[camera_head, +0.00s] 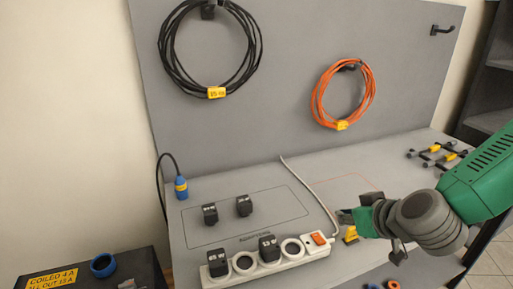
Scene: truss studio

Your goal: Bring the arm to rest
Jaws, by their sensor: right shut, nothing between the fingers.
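My right arm (425,215), dark grey with a green housing, comes in from the right edge. Its gripper (346,216) is over the right part of the grey table (225,187), pointing left, just right of the white cable. It is shut with nothing held. Its fingers are small in the picture and partly hidden by a green part. My left arm and gripper are not in view.
A white power strip (275,263) with black adaptors stands at the table front. Two more adaptors (210,213) (243,205) lie in a marked outline. A yellow piece (351,234) is just below the gripper. Black (180,80) and orange (316,98) cable coils hang behind.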

